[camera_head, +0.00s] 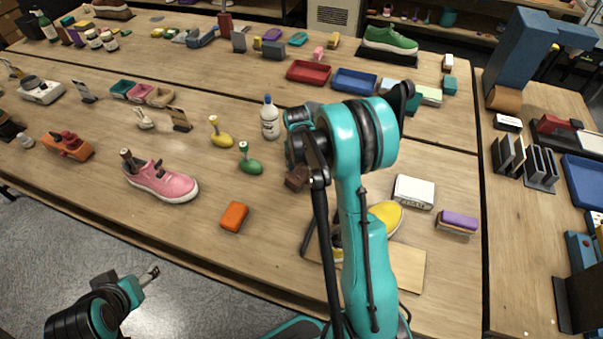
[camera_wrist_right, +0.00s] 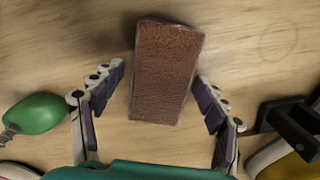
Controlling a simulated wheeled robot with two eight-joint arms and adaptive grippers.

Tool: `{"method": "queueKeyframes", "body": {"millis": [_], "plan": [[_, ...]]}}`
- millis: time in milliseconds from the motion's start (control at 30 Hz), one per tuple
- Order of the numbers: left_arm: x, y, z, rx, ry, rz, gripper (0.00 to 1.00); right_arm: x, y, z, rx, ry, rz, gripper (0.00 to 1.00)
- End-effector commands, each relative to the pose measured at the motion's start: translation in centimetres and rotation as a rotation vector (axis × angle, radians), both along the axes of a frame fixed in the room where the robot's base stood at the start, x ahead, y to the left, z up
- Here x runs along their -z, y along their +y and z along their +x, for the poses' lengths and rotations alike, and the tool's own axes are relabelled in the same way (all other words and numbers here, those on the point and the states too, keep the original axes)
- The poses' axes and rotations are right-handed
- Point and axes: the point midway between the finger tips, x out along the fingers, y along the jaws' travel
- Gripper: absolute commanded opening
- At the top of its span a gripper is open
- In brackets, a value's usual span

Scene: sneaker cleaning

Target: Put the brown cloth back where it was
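The brown cloth, a block-shaped brown piece (camera_wrist_right: 165,75), lies between the two fingers of my right gripper (camera_wrist_right: 160,76) in the right wrist view. The fingers stand apart on either side of it, with a narrow gap on the left; the right fingertip is very close to its edge. In the head view the cloth (camera_head: 297,178) shows small and tilted beside the right wrist, which hides most of that gripper. I cannot tell whether the cloth rests on the table or is just above it. My left gripper (camera_head: 149,276) is low at the left, in front of the table, away from everything.
A green shoe tree (camera_head: 250,160) and a white bottle (camera_head: 270,118) stand close by. An orange block (camera_head: 234,216) and a pink sneaker (camera_head: 163,182) lie to the left.

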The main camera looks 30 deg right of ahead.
Motion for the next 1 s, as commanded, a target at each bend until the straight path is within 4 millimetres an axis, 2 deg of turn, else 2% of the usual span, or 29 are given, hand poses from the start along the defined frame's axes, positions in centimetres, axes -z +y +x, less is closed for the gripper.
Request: {"method": "queueKeyframes", "body": {"millis": [200, 333, 700, 833, 1000], "plan": [[-0.1, 0.0, 0.0, 0.000, 0.000, 0.000, 0.61, -0.1, 0.0, 0.0, 0.000, 0.000, 0.000, 0.73], [-0.7, 0.0, 0.0, 0.000, 0.000, 0.000, 0.61, -1.3, 0.0, 0.0, 0.000, 0.000, 0.000, 0.73], [-2.9, 0.0, 0.0, 0.000, 0.000, 0.000, 0.61, -9.2, 0.5, 0.0, 0.000, 0.000, 0.000, 0.73], [-3.3, 0.0, 0.0, 0.000, 0.000, 0.000, 0.61, -11.1, 0.6, 0.0, 0.000, 0.000, 0.000, 0.73], [-3.5, 0.0, 0.0, 0.000, 0.000, 0.000, 0.61, -12.6, 0.9, -0.1, 0.018, -0.007, -0.001, 0.73]]}}
